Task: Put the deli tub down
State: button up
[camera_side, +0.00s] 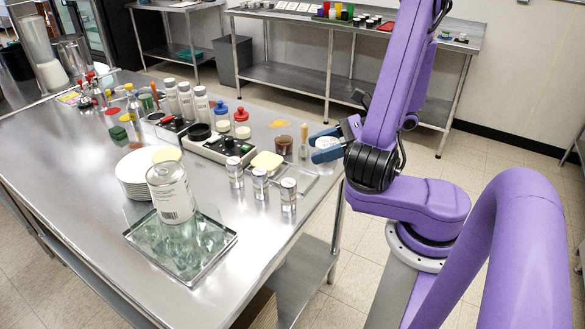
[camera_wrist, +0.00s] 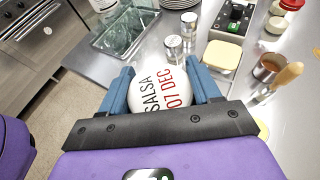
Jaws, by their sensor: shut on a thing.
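The deli tub (camera_wrist: 160,90) has a white round top marked "SALSA 07 DEC" in the wrist view. My gripper (camera_wrist: 161,80) is shut on it, with one blue finger against each side. In the side view the white tub (camera_side: 327,143) shows between the blue fingers of my gripper (camera_side: 325,146), by the right edge of the steel table (camera_side: 75,165).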

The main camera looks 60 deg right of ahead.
jog(key=w+d+f, duration=0.1)
jog(key=w+f, duration=0.1)
jog(key=w, duration=0.1)
jog(key=w+f, duration=0.3)
jog(key=w+d+f, duration=0.1)
jog(key=w+f, duration=0.2)
jog(key=shift+w+d, duration=0.35)
jog(key=shift+w+f, duration=0.2)
jog(key=shift+f, duration=1.5)
jog(key=o, duration=1.1)
jog(key=shift+f, duration=0.15)
